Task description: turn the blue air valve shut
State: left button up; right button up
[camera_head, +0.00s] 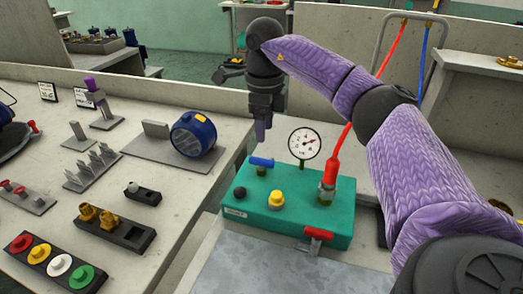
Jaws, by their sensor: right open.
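The blue air valve (262,162) has a short blue handle on a brass stem, at the back left of a teal box (285,205). The handle lies roughly crosswise in the picture. My right gripper (261,138) points down just above the valve handle, with a small gap showing between them. It holds nothing that I can see; the gap between its fingers is hard to make out from this side. My left gripper is not in view.
The teal box also carries a pressure gauge (304,143), a yellow knob (276,199), a red hose fitting (328,180) and a red-handled valve (318,234). A blue motor (193,134) and a colored button strip (55,262) stand on the left bench.

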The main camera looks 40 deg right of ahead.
aim_at(264, 160)
notch_tip(264, 160, down, 8)
jog(key=b, duration=0.3)
jog(key=shift+r, duration=0.15)
jog(key=shift+f, duration=0.35)
jog(key=c, duration=0.7)
grip_shut()
